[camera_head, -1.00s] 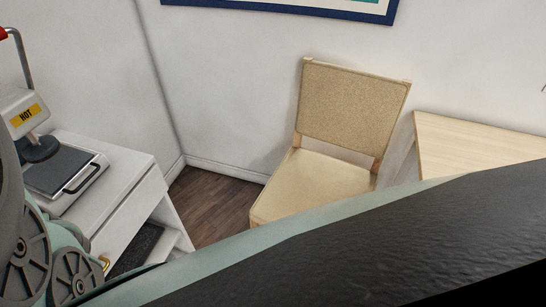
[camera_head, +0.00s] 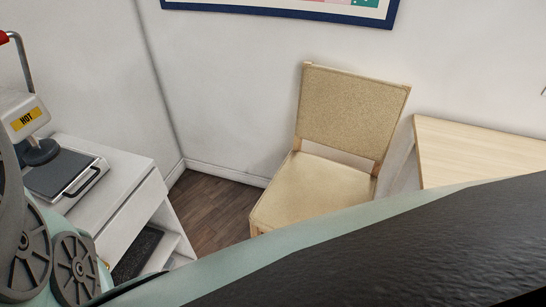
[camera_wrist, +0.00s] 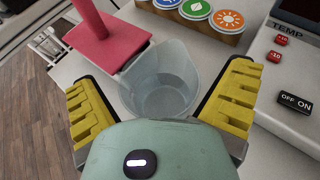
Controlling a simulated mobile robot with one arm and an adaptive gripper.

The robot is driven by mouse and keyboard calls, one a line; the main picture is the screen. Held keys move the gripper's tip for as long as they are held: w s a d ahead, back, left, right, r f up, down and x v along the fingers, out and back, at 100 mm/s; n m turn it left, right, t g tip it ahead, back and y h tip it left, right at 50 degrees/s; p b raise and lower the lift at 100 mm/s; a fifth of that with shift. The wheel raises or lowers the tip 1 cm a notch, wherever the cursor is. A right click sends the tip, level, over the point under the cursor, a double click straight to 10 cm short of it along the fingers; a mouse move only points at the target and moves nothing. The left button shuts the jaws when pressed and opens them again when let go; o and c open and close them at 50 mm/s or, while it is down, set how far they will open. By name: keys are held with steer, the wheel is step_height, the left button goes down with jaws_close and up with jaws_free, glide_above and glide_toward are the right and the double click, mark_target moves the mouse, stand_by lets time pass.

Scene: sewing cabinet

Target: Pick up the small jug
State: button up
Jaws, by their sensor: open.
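The small jug (camera_wrist: 163,97) is a clear, bluish see-through vessel in the wrist view, upright on a white surface (camera_wrist: 185,32). My gripper (camera_wrist: 160,101) is open, with one yellow ribbed finger to the left of the jug and one to the right. The jug's upper part lies between the fingers, and I cannot tell whether either finger touches it. My gripper's green body hides the near side of the jug. The jug does not show in the head view.
A red post with a flat base (camera_wrist: 108,42) stands close behind the jug at left. Round coloured buttons (camera_wrist: 195,8) lie behind it, and a control panel (camera_wrist: 290,75) is at right. The head view shows a heat press (camera_head: 60,172), a chair (camera_head: 325,185) and a table (camera_head: 470,150).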

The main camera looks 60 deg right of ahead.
steer(key=shift+w+a+f, duration=0.1)
steer(key=shift+a+f, duration=0.1)
steer(key=shift+a, duration=0.15)
steer(key=c, duration=1.2)
